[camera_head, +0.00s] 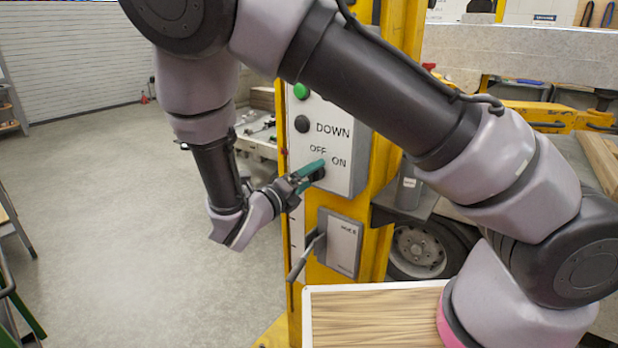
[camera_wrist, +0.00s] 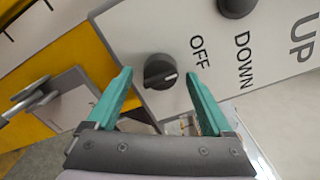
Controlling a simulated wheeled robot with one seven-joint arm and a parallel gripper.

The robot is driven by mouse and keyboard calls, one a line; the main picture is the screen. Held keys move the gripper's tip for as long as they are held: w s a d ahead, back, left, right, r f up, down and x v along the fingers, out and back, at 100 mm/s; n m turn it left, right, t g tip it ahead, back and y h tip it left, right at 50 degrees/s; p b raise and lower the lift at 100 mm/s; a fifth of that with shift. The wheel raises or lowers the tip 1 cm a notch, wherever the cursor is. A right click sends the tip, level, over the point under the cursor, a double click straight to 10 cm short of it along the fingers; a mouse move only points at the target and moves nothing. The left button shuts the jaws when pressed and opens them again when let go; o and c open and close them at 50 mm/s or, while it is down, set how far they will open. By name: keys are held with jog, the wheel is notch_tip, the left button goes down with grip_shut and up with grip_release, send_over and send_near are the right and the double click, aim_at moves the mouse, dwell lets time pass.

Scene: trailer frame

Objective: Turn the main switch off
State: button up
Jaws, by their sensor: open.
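The main switch (camera_wrist: 160,72) is a round black rotary knob with a white pointer mark, on a light grey control panel (camera_head: 344,150). In the wrist view its pointer is turned toward the lower right, a little below the OFF label. In the head view the knob is mostly hidden behind my gripper (camera_head: 312,171). In the wrist view my gripper (camera_wrist: 158,88) is open, with its two teal fingers on either side of the knob. No clear contact shows between the fingers and the knob.
The panel also carries a black DOWN button (camera_head: 302,124) and a green button (camera_head: 301,91). A yellow post (camera_head: 375,220) bears the panel. Below it is a smaller grey box with a lever (camera_head: 340,245). A wooden-topped surface (camera_head: 375,318) stands in front. Open floor lies left.

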jog(key=v, duration=1)
jog(key=shift+s+a, duration=0.25)
jog(key=shift+s, duration=0.05)
jog(key=shift+s+d, duration=0.1)
